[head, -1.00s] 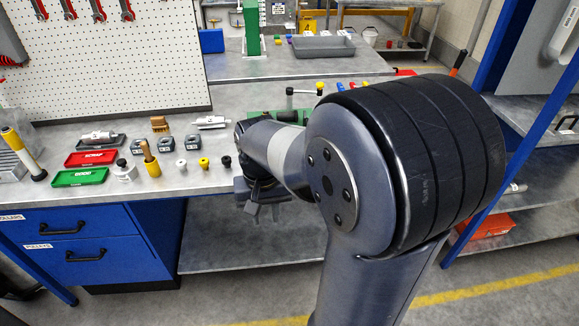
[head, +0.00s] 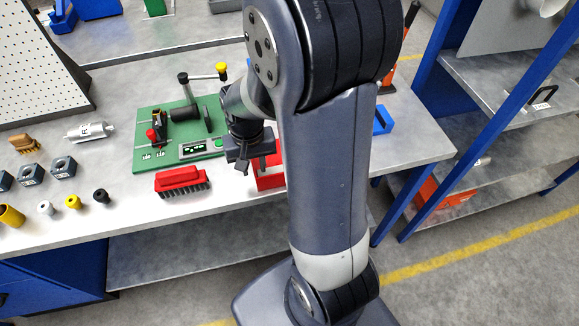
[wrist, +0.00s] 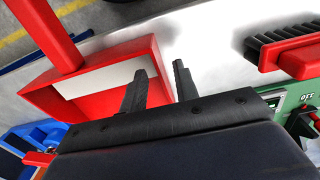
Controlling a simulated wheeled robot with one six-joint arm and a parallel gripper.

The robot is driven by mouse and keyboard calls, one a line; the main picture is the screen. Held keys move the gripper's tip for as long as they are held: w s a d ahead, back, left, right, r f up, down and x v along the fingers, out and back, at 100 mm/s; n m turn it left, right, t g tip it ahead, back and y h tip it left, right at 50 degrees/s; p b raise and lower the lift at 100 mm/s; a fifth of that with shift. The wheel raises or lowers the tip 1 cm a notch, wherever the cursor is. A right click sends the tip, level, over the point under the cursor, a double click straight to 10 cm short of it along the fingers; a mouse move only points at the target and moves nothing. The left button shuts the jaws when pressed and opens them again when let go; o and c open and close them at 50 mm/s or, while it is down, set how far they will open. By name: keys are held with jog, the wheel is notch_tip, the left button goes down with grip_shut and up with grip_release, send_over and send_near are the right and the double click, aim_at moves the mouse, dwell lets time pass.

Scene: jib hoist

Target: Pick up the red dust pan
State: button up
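The red dust pan (head: 268,180) lies near the bench's front edge, partly hidden behind my arm in the head view. In the wrist view its shallow red tray (wrist: 75,105) is at upper left, with its red handle (wrist: 45,32) running to the top left corner. In the head view my gripper (head: 243,168) points down just left of the visible red part.
A red brush with black bristles (head: 181,181) lies left of the dust pan. A green board with a clamp fixture (head: 150,150) sits behind it. A blue tray (head: 383,120) is to the right. Small knobs and blocks stand at left. Blue shelving (head: 432,90) rises at right.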

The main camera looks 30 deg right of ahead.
jog(key=shift+f, duration=1.3)
jog(key=shift+c, duration=0.2)
grip_shut()
